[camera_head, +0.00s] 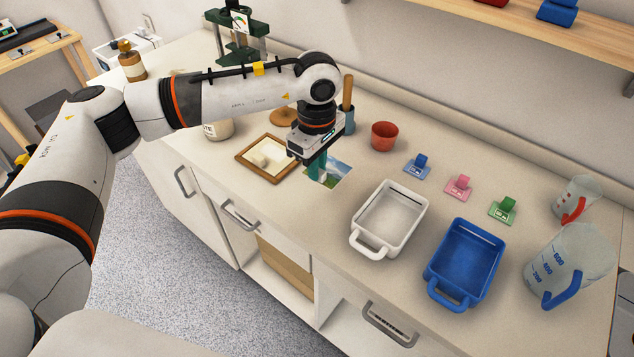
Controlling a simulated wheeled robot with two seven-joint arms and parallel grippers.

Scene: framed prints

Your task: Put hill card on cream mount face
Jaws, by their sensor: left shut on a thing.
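The hill card (337,172), a small picture of sky and green land, is under my left gripper (317,172). The gripper's teal fingers are shut on it and hide part of it. I cannot tell whether the card touches the counter. The cream mount face (268,150) lies in a brown wooden frame (242,160) just left of the gripper. My right gripper is out of view.
A white tray (362,240) and a blue tray (500,262) stand to the right. A round brown object (281,116) and a jar (218,130) stand behind the frame.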

